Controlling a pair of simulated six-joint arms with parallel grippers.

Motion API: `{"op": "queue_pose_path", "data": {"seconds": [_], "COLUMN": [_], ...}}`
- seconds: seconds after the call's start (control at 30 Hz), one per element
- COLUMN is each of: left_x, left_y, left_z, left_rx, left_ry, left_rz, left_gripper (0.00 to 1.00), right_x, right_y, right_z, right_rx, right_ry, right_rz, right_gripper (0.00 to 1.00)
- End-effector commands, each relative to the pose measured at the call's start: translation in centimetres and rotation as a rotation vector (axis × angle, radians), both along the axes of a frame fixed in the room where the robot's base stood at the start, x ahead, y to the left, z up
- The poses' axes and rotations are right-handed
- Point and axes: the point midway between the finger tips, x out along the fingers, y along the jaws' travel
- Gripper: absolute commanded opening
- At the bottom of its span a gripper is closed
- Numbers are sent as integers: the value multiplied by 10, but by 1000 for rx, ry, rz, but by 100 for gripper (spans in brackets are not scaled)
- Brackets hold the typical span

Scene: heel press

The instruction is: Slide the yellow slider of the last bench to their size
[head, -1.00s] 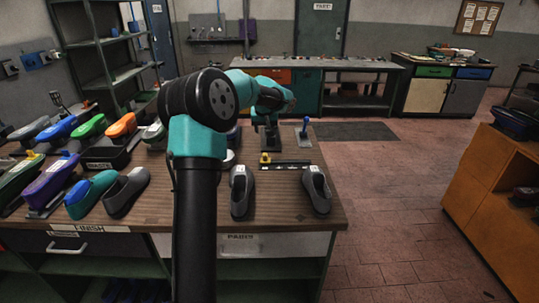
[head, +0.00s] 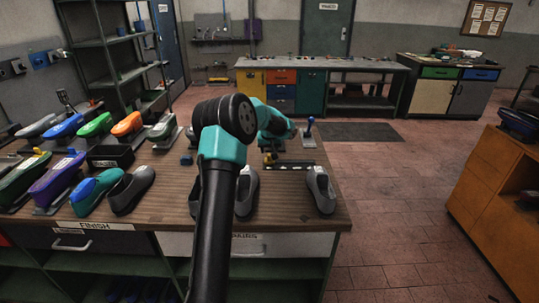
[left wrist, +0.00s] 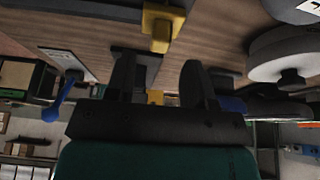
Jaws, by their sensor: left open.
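The yellow slider (head: 268,158) sits at the left end of a dark rail (head: 295,166) on the wooden bench top. In the left wrist view a yellow block (left wrist: 160,28) stands on a dark bar beyond my fingertips. A smaller yellow part (left wrist: 155,97) shows between the fingers, near the palm. My left gripper (left wrist: 158,70) is open, with its two dark fingers apart and nothing clearly held. In the head view it hangs just above and behind the slider, partly hidden by my arm. I cannot tell whether it touches anything. My right gripper is not in view.
Several coloured shoes (head: 92,190) crowd the left side. Bare wood lies at the bench's front edge.

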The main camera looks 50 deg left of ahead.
Motion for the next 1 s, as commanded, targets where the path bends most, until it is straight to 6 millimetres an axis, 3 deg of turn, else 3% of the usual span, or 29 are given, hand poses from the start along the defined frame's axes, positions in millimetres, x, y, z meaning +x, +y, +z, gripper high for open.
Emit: {"op": "queue_pose_path", "data": {"seconds": [0.23,0.63,1.0], "left_x": [9,10,10], "left_y": [9,12,11], "left_z": [-31,-38,-38], "left_rx": [-1,0,0], "left_ry": [1,0,0], "left_rz": [0,0,0], "left_gripper": [49,49,14], "right_x": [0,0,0], "right_y": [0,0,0], "right_z": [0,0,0], "right_rx": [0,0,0], "right_ry": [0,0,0], "right_rz": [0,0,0], "right_gripper": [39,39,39]}}
